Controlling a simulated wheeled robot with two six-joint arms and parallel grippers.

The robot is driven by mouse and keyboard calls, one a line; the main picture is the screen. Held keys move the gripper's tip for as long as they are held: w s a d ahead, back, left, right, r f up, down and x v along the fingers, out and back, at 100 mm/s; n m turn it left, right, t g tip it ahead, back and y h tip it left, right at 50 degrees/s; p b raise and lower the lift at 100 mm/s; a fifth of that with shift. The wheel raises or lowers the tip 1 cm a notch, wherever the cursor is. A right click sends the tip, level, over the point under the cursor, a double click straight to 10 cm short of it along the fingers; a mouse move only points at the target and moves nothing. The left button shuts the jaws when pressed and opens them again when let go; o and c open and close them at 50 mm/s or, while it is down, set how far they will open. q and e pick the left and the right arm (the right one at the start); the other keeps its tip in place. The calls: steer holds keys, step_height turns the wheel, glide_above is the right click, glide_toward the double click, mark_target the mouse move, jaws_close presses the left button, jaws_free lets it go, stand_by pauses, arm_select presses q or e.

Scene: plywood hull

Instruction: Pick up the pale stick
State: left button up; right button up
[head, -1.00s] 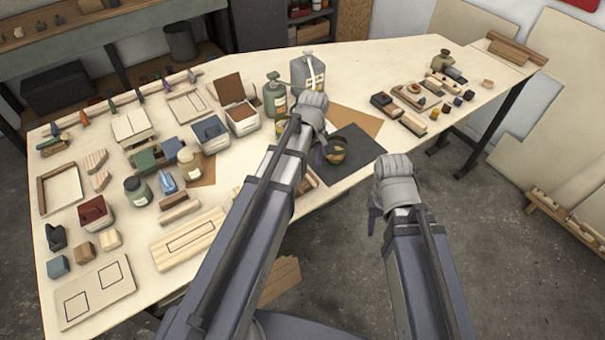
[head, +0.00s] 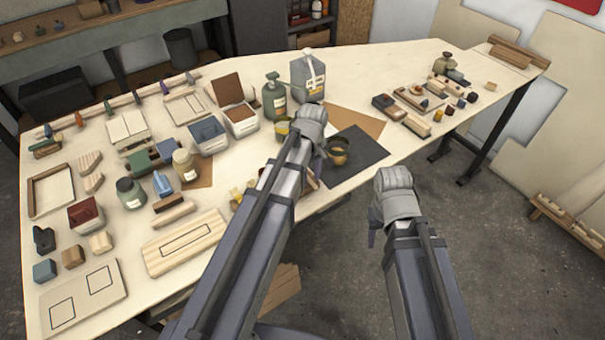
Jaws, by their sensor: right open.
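I cannot single out the pale stick with certainty; it may be hidden behind my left arm or too small to tell. A pale wooden piece (head: 417,125) lies among small blocks on the table's right part, but I cannot tell if it is a stick. My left gripper (head: 318,163) is over the table beside a dark mat and an olive cup (head: 338,152); its fingers are mostly hidden by its own wrist, and I see nothing held. My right gripper (head: 373,226) hangs open and empty over the floor, off the table's front edge.
The pale table (head: 225,205) is crowded on the left with trays, jars and blocks. A green bottle (head: 274,97) and a grey canister (head: 307,77) stand behind my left gripper. A dark mat (head: 358,162) lies near the front edge. The table's back middle is clear.

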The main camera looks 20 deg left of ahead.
arm_select(q)
jaws_close()
steer(key=shift+r, duration=0.15)
arm_select(e)
steer(key=shift+r, duration=0.15)
stand_by(0.4)
